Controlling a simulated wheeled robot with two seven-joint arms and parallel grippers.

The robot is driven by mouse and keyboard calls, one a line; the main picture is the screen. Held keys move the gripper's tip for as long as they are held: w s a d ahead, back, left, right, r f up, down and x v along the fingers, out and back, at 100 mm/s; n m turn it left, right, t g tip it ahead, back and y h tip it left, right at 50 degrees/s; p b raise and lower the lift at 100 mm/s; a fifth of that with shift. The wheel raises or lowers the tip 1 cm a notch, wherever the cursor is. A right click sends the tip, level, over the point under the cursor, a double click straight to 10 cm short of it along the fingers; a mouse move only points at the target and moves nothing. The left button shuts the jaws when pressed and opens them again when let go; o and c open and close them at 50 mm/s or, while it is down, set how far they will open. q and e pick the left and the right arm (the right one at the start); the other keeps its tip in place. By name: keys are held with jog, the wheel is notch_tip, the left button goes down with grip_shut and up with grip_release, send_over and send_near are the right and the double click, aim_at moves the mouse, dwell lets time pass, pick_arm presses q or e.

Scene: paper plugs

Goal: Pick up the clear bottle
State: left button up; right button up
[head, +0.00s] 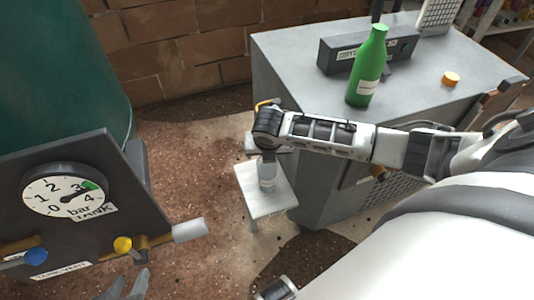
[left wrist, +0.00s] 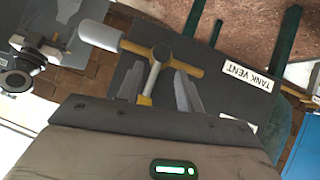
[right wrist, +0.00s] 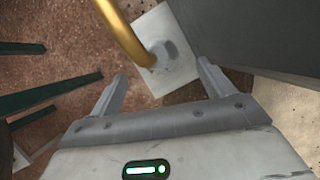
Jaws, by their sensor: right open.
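The clear bottle (head: 267,174) stands on a small white stool (head: 258,203) beside the grey cabinet. In the right wrist view, the bottle (right wrist: 178,55) is seen from above on the stool, partly behind a curved yellow pipe (right wrist: 122,30). My right gripper (right wrist: 160,72) is open and empty, with the bottle ahead between its fingertips in that view.
A green bottle (head: 368,66) and dark box (head: 340,55) stand on the grey cabinet (head: 430,87). Floor between panel and stool is clear.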

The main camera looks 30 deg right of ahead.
aim_at(267, 172)
jog(key=x, duration=0.2)
jog(key=shift+w+f+b, duration=0.1)
jog(key=shift+f+b, duration=0.2)
jog(key=b+x, duration=0.2)
jog(key=x, duration=0.2)
jog(key=shift+a+f, duration=0.1)
jog(key=shift+f, duration=0.45)
jog(key=c, duration=1.4)
pick_arm(q)
jog(key=shift+h, duration=0.3)
jog(key=f, duration=0.1)
jog(key=d+f, duration=0.1)
jog(key=w+f, duration=0.1)
jog(key=f, duration=0.1)
jog(key=shift+d, duration=0.3)
pick_arm(e)
jog(key=shift+o, duration=0.2)
jog(key=shift+r, duration=0.15)
